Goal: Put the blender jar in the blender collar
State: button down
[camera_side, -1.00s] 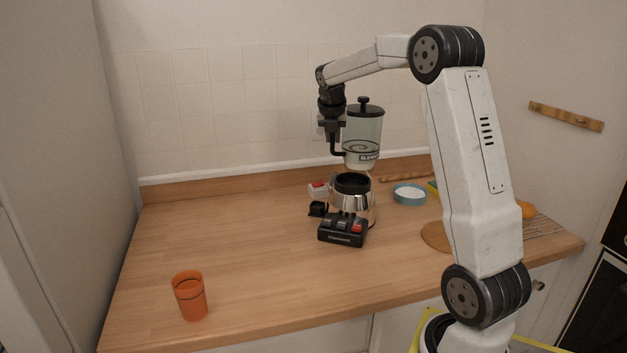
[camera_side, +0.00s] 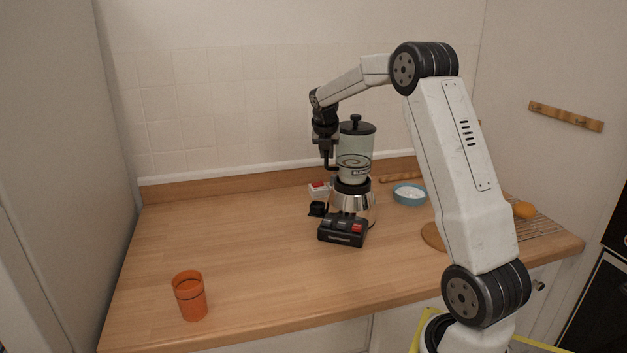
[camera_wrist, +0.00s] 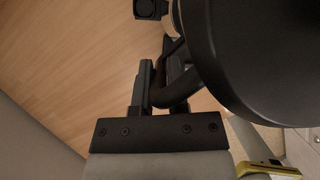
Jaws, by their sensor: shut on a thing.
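The blender jar (camera_side: 354,153) is a clear greenish jar with a black lid and a black handle. It is upright, with its lower end at the black blender collar (camera_side: 351,187) on top of the silver blender base (camera_side: 349,203). I cannot tell how deep the jar sits in the collar. My gripper (camera_side: 327,154) is shut on the jar's handle, at the jar's left side. In the wrist view my gripper (camera_wrist: 160,95) closes around the dark handle, and the black lid (camera_wrist: 255,50) hides the collar.
An orange cup (camera_side: 190,296) stands at the front left of the wooden counter (camera_side: 240,240). A red and white item (camera_side: 318,189) and a small black block (camera_side: 317,209) lie left of the base. A blue bowl (camera_side: 410,195) stands to the right. The counter's left half is mostly clear.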

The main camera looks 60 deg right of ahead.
jog(key=shift+f, duration=0.5)
jog(key=c, duration=0.6)
grip_release()
jog(key=shift+f, duration=0.15)
jog(key=v, duration=1.2)
